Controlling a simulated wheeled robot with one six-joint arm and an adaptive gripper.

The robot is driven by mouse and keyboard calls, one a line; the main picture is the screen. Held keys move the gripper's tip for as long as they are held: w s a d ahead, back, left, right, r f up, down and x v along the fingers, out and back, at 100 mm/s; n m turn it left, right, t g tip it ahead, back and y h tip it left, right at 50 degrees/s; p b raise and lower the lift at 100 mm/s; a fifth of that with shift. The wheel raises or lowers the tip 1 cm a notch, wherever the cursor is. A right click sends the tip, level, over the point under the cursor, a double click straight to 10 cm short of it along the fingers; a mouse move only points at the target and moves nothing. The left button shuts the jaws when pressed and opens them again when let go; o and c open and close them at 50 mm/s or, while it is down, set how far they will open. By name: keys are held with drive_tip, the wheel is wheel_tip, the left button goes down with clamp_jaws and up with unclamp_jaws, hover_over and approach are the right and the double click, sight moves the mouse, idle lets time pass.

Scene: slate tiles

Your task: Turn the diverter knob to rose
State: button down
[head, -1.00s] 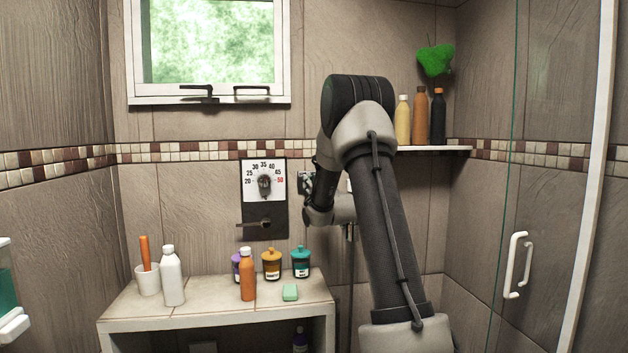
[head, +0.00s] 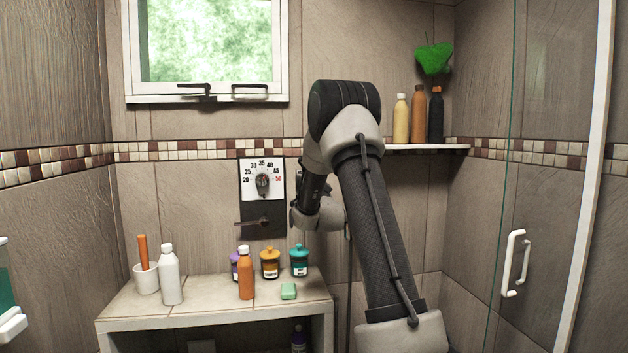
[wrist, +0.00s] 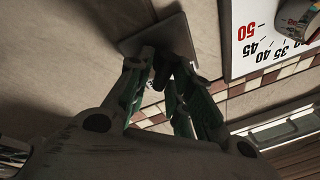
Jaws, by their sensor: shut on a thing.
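In the wrist view my gripper (wrist: 163,62) has both fingers closed together in front of a small grey square plate (wrist: 152,34) on the tiled wall. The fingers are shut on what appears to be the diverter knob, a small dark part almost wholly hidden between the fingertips. Its pointing direction and any rose marking cannot be made out. In the head view my arm's wrist (head: 317,213) is just right of the black shower panel and covers the diverter.
The black panel (head: 246,208) bears a temperature dial (head: 263,184) and a lever below. A tiled bench (head: 205,313) below holds several bottles and jars, including an orange bottle (head: 246,275). A shelf (head: 455,147) with bottles is at right. A glass screen edges the right side.

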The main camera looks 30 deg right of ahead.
drive_tip(key=shift+w+a+r, duration=0.15)
drive_tip(key=shift+a+r, duration=0.1)
drive_tip(key=shift+r, duration=0.15)
drive_tip(key=c, duration=1.4)
unclamp_jaws()
drive_tip(key=shift+c, duration=0.2)
drive_tip(key=shift+d+f, duration=0.1)
drive_tip(key=shift+f, duration=0.15)
drive_tip(key=v, duration=1.2)
drive_tip(key=shift+r, duration=0.15)
